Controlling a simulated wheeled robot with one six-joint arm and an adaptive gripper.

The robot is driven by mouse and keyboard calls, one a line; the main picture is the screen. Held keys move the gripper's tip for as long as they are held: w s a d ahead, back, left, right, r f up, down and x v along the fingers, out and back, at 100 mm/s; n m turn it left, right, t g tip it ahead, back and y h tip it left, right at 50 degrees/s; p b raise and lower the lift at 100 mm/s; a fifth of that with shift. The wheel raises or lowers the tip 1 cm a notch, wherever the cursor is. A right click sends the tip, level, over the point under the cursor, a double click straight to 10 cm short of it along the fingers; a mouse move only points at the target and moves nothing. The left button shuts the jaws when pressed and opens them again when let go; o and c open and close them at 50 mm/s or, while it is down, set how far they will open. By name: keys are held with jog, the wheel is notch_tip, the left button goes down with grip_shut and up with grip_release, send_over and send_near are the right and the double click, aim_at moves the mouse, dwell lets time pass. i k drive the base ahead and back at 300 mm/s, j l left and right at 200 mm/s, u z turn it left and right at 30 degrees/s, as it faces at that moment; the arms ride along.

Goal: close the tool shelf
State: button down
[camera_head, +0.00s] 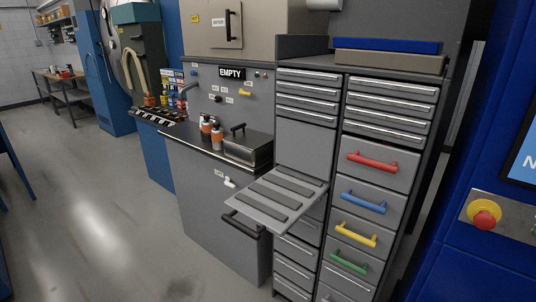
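The tool shelf (262,213) is a flat grey panel with several dark strips on top. It stands out from the left column of the grey drawer cabinet (305,137), at about mid-height, and reaches forward over the floor side. No tools show on it. Whether it slides or folds I cannot tell. My gripper is not in view.
Right of the shelf are drawers with red (372,161), blue (363,202), yellow (356,234) and green (348,262) handles. A black handle (243,224) is close below the shelf's left edge. A counter (188,140) stands left. The floor (100,215) at left is clear.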

aim_at(276, 201)
jog(key=i+j, duration=0.2)
jog(key=j, duration=0.15)
jog(key=i+j, duration=0.2)
jog(key=j, duration=0.15)
jog(key=i+j, duration=0.2)
jog(key=j, duration=0.15)
jog(key=i+j, duration=0.2)
jog(key=j, duration=0.2)
